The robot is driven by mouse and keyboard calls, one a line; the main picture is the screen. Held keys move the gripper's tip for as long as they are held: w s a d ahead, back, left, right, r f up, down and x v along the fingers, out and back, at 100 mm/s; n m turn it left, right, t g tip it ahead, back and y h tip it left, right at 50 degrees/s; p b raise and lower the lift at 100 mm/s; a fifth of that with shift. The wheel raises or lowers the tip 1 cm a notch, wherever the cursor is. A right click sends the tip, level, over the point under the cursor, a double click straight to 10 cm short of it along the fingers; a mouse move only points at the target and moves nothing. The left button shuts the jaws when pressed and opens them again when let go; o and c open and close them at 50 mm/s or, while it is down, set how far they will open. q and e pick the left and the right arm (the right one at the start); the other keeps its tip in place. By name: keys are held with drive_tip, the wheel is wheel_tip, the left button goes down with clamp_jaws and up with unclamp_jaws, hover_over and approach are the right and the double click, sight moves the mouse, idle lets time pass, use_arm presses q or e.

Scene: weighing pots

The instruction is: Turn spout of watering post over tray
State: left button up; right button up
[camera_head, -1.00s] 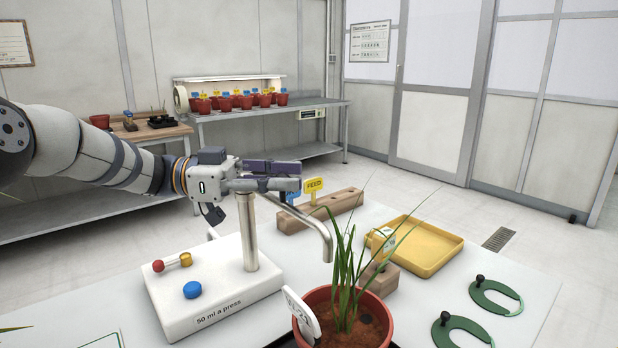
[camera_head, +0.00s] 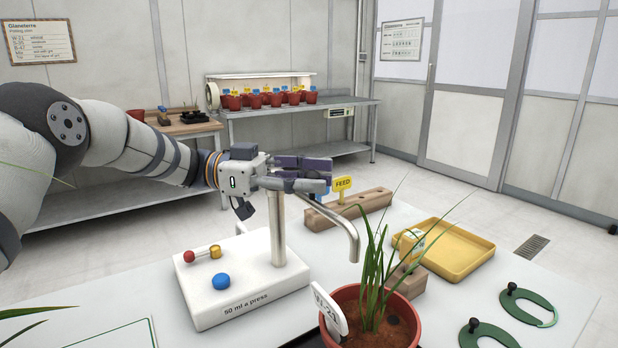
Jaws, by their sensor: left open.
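The watering post stands on a white base (camera_head: 252,304) marked "50 ml a press", with a blue button (camera_head: 221,281) and a red-knobbed lever. Its metal spout (camera_head: 345,232) reaches right and bends down, its mouth beside the potted plant's leaves. The yellow tray (camera_head: 476,262) lies further right and back, not under the spout. My left gripper (camera_head: 328,172) is open at the top of the post, its fingers along the spout's upper part and hiding some of it. I cannot tell whether they touch it. My right gripper is out of view.
A red pot (camera_head: 372,318) with tall leaves and a white label stands in front of the spout. A wooden block (camera_head: 348,211) with a FEED tag lies behind. Green hooked pieces (camera_head: 528,306) lie at right. Red pots (camera_head: 268,99) line the back bench.

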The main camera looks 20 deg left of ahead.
use_arm(q)
drive_tip(key=s+a, duration=0.1)
drive_tip(key=a, duration=1.1)
drive_tip(key=shift+s, duration=0.2)
